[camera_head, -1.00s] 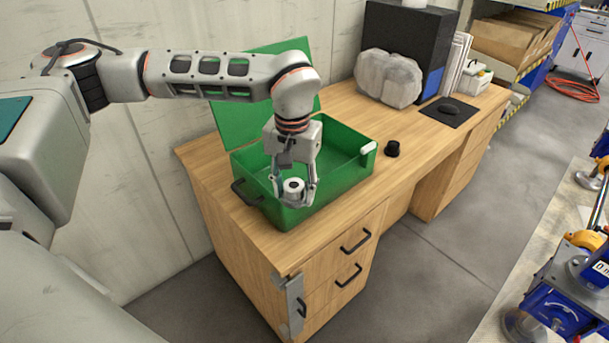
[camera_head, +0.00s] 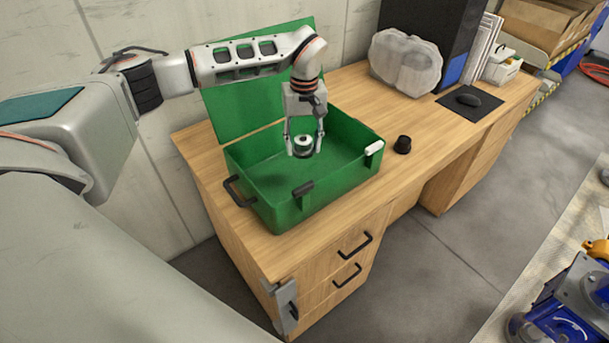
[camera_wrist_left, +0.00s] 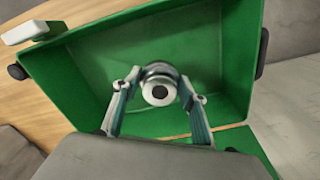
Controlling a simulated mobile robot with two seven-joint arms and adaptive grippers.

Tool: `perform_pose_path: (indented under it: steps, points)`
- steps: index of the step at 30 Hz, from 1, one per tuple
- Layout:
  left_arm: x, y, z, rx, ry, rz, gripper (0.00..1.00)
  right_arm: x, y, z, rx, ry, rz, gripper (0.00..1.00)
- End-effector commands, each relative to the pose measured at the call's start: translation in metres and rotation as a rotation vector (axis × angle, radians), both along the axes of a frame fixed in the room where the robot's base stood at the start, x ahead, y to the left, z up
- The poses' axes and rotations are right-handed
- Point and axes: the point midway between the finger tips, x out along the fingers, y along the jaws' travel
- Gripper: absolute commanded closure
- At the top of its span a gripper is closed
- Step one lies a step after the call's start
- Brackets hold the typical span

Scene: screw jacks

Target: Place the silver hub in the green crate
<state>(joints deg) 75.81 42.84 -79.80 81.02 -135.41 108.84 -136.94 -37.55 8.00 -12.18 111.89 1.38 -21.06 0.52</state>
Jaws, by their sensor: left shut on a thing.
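The silver hub (camera_head: 302,144) is a short round metal piece with a pale ring face and a dark centre hole. My left gripper (camera_head: 303,150) is shut on it, with a finger on each side, and holds it over the inside of the green crate (camera_head: 252,178). The crate stands on the wooden desk with its lid raised at the back. In the left wrist view the hub (camera_wrist_left: 160,85) sits between the two fingers (camera_wrist_left: 160,92), with the green crate floor and walls (camera_wrist_left: 205,50) behind it. The gap between hub and floor is hard to judge. My right gripper is not in view.
The wooden desk (camera_head: 410,165) carries a small black cylinder (camera_head: 402,144) right of the crate. Farther back are a wrapped grey block (camera_head: 405,64), a black computer case (camera_head: 440,35) and a mouse (camera_head: 469,100) on a pad. The crate floor around the hub looks clear.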

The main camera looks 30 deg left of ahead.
Motion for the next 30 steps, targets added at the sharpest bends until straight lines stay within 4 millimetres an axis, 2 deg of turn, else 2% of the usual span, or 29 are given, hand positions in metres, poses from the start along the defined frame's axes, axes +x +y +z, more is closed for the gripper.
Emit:
perform_pose_path:
  steps: [3, 9, 20, 27, 30]
  points:
    - [-0.001, -0.001, -0.028, -0.003, 0.003, 0.0, 0.97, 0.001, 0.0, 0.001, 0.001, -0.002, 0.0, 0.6]
    - [0.0, -0.002, -0.067, -0.003, 0.0, -0.001, 0.97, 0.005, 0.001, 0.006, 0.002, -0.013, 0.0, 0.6]
    - [0.0, -0.001, -0.094, -0.002, -0.002, -0.002, 0.97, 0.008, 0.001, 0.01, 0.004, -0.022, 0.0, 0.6]
    - [0.0, -0.001, -0.125, -0.002, -0.001, 0.0, 0.97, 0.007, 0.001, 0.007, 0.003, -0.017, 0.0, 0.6]
    - [0.001, -0.001, -0.128, -0.002, -0.003, -0.001, 0.97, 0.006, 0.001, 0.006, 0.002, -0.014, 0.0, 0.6]
